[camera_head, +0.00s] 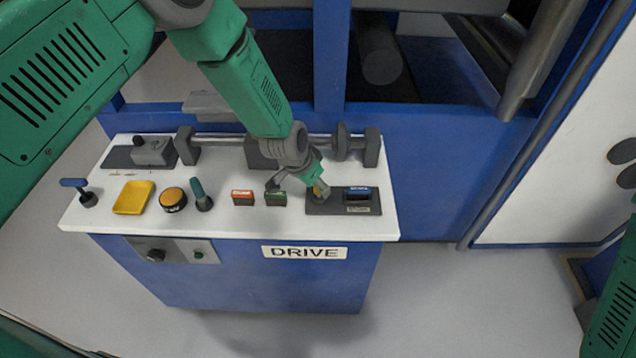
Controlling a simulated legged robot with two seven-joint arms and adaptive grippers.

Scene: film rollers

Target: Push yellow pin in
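The small yellow pin (319,188) is at the left end of a dark plate (330,207) on the right part of the white DRIVE console. It is partly hidden by my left gripper (297,184), which reaches down from above. The gripper's tip is right at the pin; whether it touches, grips or only sits beside it cannot be told. A grey finger part sticks out to the left, over the green button. My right arm (615,310) shows only at the lower right edge; its gripper is out of view.
The white console top (230,222) holds a blue-handled switch (360,191), red (242,197) and green (276,199) buttons, a green-topped lever (201,194), a round orange button (173,198) and a yellow tray (133,197). A grey roller shaft (220,139) runs along its back. A blue machine frame stands behind.

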